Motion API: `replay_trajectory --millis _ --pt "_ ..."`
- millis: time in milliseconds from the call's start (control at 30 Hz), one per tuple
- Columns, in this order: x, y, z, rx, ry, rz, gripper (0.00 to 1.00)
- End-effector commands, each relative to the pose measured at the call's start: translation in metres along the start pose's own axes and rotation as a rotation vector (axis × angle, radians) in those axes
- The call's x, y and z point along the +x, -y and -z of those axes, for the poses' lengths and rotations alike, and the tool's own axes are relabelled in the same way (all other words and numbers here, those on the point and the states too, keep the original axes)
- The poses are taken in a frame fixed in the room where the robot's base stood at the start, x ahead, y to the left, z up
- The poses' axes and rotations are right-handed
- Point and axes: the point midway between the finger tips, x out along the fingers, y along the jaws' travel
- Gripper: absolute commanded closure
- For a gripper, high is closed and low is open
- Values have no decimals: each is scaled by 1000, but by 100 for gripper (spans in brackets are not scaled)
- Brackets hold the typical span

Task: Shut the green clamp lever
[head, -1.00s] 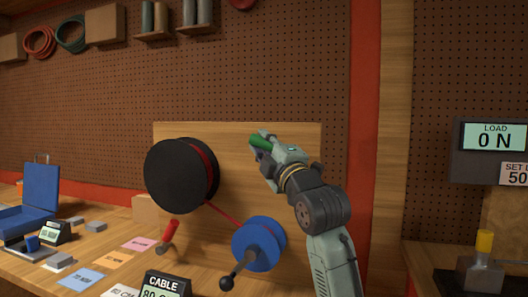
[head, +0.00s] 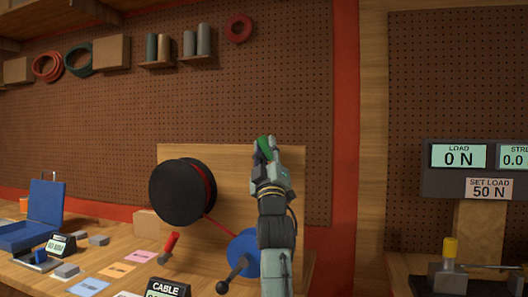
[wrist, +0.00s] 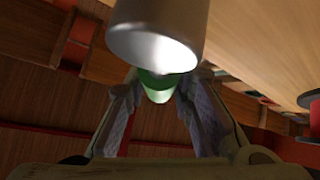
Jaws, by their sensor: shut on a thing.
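The green lever (head: 264,144) shows as a small green piece at the end of my arm in the head view, in front of the upright wooden board. In the wrist view the green lever (wrist: 157,88) is a short green cylinder between the two fingers. My gripper (head: 268,150) is shut on it; its fingers also show in the wrist view (wrist: 158,98). A shiny grey metal cylinder (wrist: 157,32) fills the top of the wrist view, just above the green piece. Whether it joins the lever is unclear. The rest of the clamp is hidden.
A black reel (head: 178,192) and a blue wheel (head: 241,254) with a black-knobbed crank stand left of my arm, joined by red cable. A red-handled lever (head: 170,244) is on the bench. Load displays (head: 459,156) stand at right. Space above the gripper looks clear.

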Motion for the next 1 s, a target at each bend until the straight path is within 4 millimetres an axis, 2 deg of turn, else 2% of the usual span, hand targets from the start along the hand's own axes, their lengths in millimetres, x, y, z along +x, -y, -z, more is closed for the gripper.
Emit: replay_trajectory --millis 667,700,1000 --pt "1 -6 -2 51 13 -50 100" --pt "1 -6 -2 51 13 -50 77" --pt "2 -5 -2 48 13 -49 57"
